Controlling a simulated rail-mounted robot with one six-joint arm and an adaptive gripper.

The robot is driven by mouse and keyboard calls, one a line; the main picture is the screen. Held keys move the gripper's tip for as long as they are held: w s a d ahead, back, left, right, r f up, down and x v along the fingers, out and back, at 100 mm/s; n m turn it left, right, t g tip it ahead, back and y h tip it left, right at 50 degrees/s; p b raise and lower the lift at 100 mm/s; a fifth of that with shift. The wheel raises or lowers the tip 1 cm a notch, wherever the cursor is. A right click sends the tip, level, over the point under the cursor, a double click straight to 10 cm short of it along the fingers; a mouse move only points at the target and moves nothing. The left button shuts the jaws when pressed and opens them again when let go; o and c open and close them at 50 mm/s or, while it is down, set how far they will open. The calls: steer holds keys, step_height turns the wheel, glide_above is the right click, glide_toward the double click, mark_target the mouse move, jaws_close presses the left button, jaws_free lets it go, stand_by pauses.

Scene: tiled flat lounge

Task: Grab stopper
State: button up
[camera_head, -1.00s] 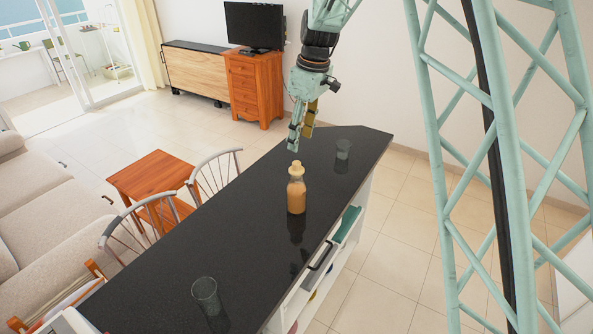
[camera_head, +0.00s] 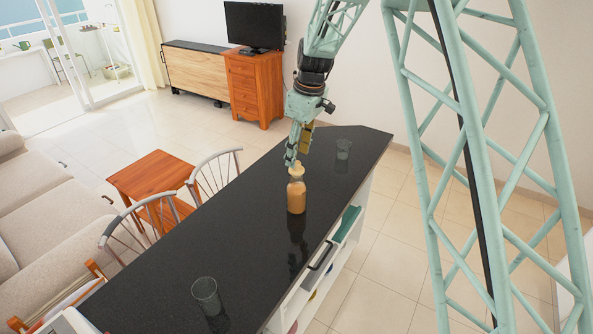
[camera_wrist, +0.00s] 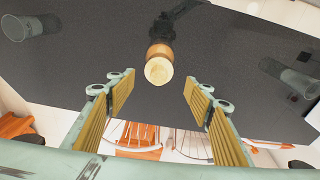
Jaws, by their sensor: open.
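The stopper (camera_head: 296,170) is a pale, wooden-looking plug in the top of a bottle (camera_head: 297,197) filled with something light brown. The bottle stands upright on the dark counter (camera_head: 245,220). In the wrist view the round stopper (camera_wrist: 159,70) shows from above, just beyond the fingertips and roughly centred between them. My gripper (camera_head: 297,157) is open and empty, just above and close to the stopper in the head view. In the wrist view its two ribbed yellow finger pads (camera_wrist: 160,97) stand wide apart. The head view does not show clearly whether a finger touches the stopper.
One clear glass (camera_head: 343,149) stands behind the bottle to the right, and another glass (camera_head: 206,295) stands at the near left end of the counter. Two chairs (camera_head: 215,172) line the counter's left side. The counter around the bottle is clear.

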mark_target(297, 162)
steer(key=shift+w+a+f, duration=0.15)
steer(key=shift+f, duration=1.15)
steer(key=shift+w+a+f, duration=0.1)
steer(key=shift+w+f, duration=0.05)
steer(key=shift+f, duration=1.1)
steer(key=c, duration=0.8)
